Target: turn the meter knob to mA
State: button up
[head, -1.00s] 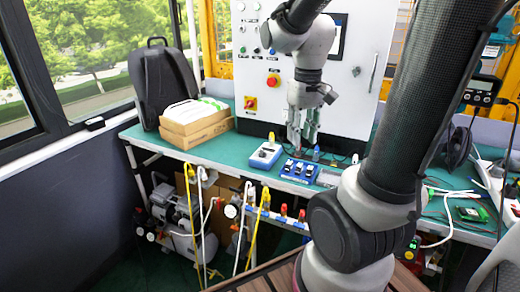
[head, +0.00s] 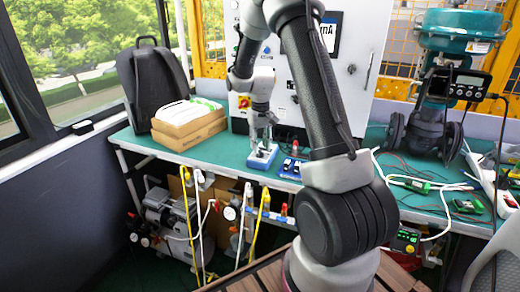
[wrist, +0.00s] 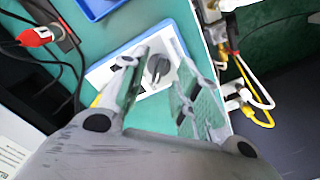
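The meter (head: 262,160) is a blue and white box on the green bench top, below my gripper (head: 263,142) in the head view. In the wrist view, its white face (wrist: 120,73) carries a dark grey round knob (wrist: 158,70). My gripper's two fingers are open, one on each side of the knob in that view. I cannot tell whether they touch it. The markings around the knob are too small or hidden to read. A screen (head: 329,35) on the white cabinet shows large letters, partly covered by my arm; "A" is readable.
A blue block with switches (head: 291,168) stands just right of the meter. Cardboard boxes (head: 188,130) and a black backpack (head: 152,85) are on the left. A teal valve actuator (head: 455,40) stands on the right. In the wrist view, a red plug with cables (wrist: 35,37) lies nearby.

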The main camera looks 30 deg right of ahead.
aim_at(260, 153)
jog(key=shift+f, duration=1.1)
grip_shut()
jog(key=shift+m, duration=0.3)
jog(key=m, duration=0.4)
jog(key=shift+a+m, duration=0.15)
jog(key=shift+m, duration=1.85)
grip_release()
